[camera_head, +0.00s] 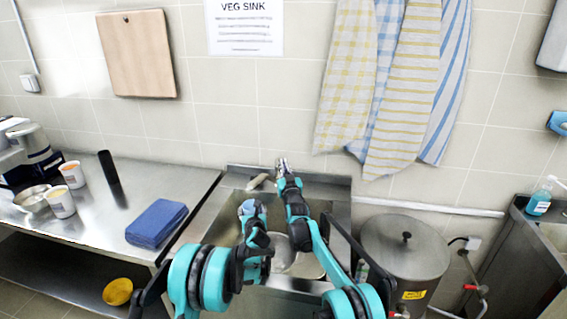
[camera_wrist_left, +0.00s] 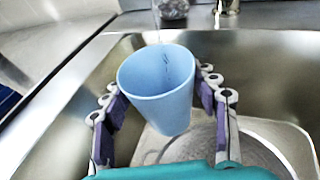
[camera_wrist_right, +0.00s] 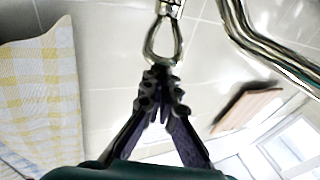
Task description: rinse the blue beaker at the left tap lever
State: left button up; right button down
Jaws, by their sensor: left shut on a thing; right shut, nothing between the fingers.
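The blue beaker (camera_wrist_left: 160,92) is upright with its open top up, held in the sink basin (camera_wrist_left: 270,62). My left gripper (camera_head: 250,213) is shut around its sides; the beaker shows only as a small pale-blue patch (camera_head: 246,206) in the head view. My right gripper (camera_wrist_right: 162,82) is shut and empty. Its tips are at the lower end of a looped metal tap lever (camera_wrist_right: 163,45); I cannot tell whether they touch. In the head view the lever (camera_head: 281,163) is at the back of the sink. Faint thin streaks show over the beaker; I cannot tell whether they are water.
A round metal vessel (camera_head: 284,256) lies in the sink below the beaker. A lidded stockpot (camera_head: 405,250) stands right of the sink. Folded blue cloths (camera_head: 156,222) lie on the left counter (camera_head: 90,228). Towels (camera_head: 400,90) hang on the wall behind.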

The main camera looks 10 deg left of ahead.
dwell(0.3)
notch_tip(320, 180, up, 4)
jog(key=v, duration=0.8)
jog(key=shift+s+f, duration=0.35)
jog(key=shift+f, duration=0.05)
jog(key=c, duration=1.6)
grip_release()
jog(key=shift+s+d+f, duration=0.15)
jog(key=shift+s, duration=0.15)
jog(key=w+a+f+n+g, duration=0.1)
jog(key=w+n, duration=0.2)
jog(key=n, duration=0.3)
jog(key=w+a+f+n+g, duration=0.1)
jog(key=w+n, duration=0.3)
jog(key=n, duration=0.2)
jog(key=w+a+f+n+g, duration=0.1)
jog(key=w+a+n, duration=0.1)
jog(key=n, duration=0.4)
jog(key=shift+w+f+h, duration=0.15)
jog(key=shift+w+h, duration=0.25)
jog(key=shift+w, duration=0.45)
